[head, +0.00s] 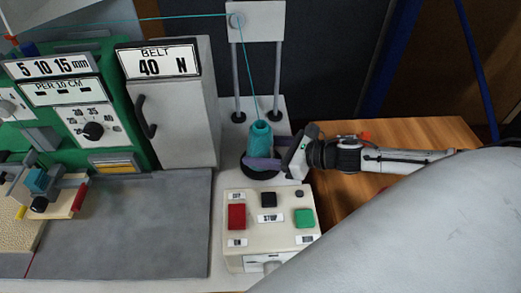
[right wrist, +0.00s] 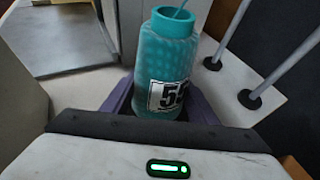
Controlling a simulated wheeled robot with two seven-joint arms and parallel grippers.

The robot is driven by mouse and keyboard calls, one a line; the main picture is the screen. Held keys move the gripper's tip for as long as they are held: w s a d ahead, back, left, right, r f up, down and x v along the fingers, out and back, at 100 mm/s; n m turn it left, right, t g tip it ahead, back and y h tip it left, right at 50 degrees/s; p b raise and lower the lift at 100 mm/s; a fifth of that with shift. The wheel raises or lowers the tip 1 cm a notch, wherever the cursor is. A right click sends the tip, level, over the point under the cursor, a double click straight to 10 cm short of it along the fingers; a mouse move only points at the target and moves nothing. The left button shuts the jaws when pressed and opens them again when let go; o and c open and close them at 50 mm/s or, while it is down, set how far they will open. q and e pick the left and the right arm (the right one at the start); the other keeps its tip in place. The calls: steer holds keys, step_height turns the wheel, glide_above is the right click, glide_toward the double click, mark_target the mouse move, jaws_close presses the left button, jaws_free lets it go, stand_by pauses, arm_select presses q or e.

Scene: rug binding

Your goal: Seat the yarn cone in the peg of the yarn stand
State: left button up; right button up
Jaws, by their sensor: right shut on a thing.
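The teal yarn cone (head: 260,138) stands upright over the round black base of the yarn stand (head: 259,173). A teal thread runs up from its top to the guide above. In the right wrist view the cone (right wrist: 170,62) carries a white label reading "55". My right gripper (head: 262,163) reaches in from the right and its purple fingers are shut around the cone's lower part. The fingers also show in the right wrist view (right wrist: 165,108). The peg is hidden, and I cannot tell whether the cone rests fully on the base. My left gripper is not in view.
A control box (head: 270,222) with red, black and green buttons stands in front of the cone. A grey cabinet (head: 172,110) marked "BELT 40 N" is to the left. Two grey posts (head: 278,80) holding a white plate (head: 257,21) rise behind. A wooden surface (head: 400,135) lies right.

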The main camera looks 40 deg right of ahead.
steer(key=o, duration=1.3)
steer(key=shift+r, duration=0.1)
steer(key=shift+s+d+r, duration=0.15)
steer(key=shift+s+d, duration=0.15)
steer(key=shift+s, duration=0.3)
steer(key=shift+p+v, duration=1.5)
steer(key=shift+v, duration=3.8)
steer(key=shift+w, duration=0.15)
steer(key=b+x, duration=0.2)
steer(key=x, duration=0.3)
steer(key=shift+w+a, duration=0.2)
steer(key=shift+w, duration=0.15)
steer(key=shift+b+x, duration=0.35)
steer(key=shift+x, duration=2.65)
